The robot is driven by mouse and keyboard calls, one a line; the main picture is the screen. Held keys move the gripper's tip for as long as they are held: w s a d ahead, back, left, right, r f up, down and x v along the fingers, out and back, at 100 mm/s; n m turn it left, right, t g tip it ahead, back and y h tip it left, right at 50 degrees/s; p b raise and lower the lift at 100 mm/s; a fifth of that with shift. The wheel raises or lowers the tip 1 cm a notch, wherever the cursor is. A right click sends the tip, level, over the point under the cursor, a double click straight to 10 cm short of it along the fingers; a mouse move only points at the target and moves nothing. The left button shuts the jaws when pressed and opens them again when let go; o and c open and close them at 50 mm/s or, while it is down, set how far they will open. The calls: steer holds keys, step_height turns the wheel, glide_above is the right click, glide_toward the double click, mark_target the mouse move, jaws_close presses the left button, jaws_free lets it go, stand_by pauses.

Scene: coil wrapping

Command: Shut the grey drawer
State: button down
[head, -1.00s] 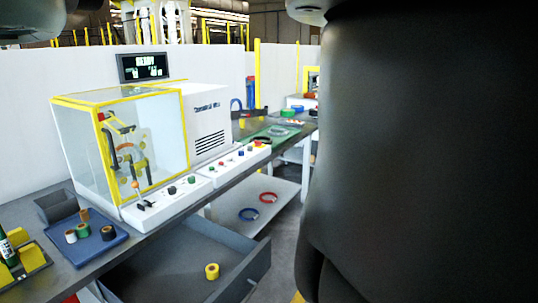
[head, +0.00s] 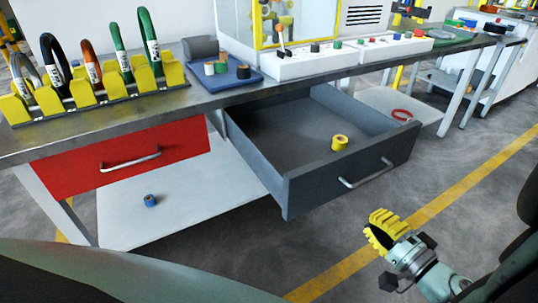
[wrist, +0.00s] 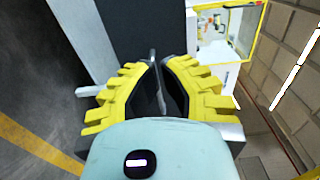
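The grey drawer (head: 335,168) is pulled out from under the workbench, with a metal bar handle (head: 366,174) on its front. A yellow roll (head: 339,142) stands inside it near the front. My gripper (head: 382,230), with yellow ribbed fingers, is in front of the drawer and lower, apart from its front face. In the wrist view the two fingers (wrist: 160,80) lean towards each other, and a thin grey bar shows between or beyond their tips. How wide the gap is cannot be told. I see nothing clearly held.
A red drawer (head: 125,158) is shut at the left. A white lower shelf (head: 190,190) holds a small blue roll (head: 150,200). A blue tray (head: 235,77) and a yellow rack (head: 95,92) with coils stand on the bench. Floor in front is clear.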

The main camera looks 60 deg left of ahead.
mark_target(327, 178)
steer(key=a, duration=0.8)
steer(key=w+a, duration=0.1)
steer(key=a, duration=0.4)
steer(key=shift+a, duration=0.4)
